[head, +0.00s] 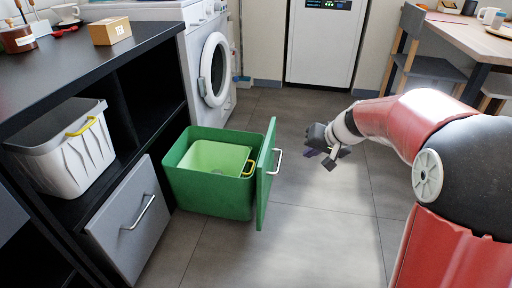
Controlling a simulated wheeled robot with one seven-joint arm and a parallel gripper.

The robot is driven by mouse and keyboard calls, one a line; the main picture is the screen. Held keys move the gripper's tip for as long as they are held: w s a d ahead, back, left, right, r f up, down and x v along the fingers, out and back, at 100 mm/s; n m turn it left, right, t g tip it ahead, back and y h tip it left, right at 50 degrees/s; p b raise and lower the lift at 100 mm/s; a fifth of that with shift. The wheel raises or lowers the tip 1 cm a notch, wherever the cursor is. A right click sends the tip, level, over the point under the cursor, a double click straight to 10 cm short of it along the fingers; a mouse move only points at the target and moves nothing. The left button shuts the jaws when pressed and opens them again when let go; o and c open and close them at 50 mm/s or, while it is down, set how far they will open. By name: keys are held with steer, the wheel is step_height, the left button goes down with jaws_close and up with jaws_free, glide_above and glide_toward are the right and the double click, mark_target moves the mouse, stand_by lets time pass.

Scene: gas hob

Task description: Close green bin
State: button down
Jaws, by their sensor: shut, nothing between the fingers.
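The green bin (208,200) is a pull-out drawer near the floor, standing open out of the dark cabinet. Its green front panel (265,184) faces right and carries a silver handle (277,161). A lighter green inner bucket (214,159) with a yellow handle sits inside it. My gripper (318,154) is in the air to the right of the front panel, apart from the handle. Its fingers are small and dark here, and they look shut and empty.
A grey drawer (126,222) beside the bin is shut. A white bin (66,148) sits on the shelf above. A washing machine (208,62) stands behind. Chairs and a wooden table (474,38) are at the right. The tiled floor (310,225) before the bin is clear.

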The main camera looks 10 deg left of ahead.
steer(key=w+a+f, duration=0.7)
steer(key=a+f, duration=0.3)
steer(key=a, duration=0.1)
steer(key=shift+w+a, duration=0.2)
steer(key=shift+r, duration=0.1)
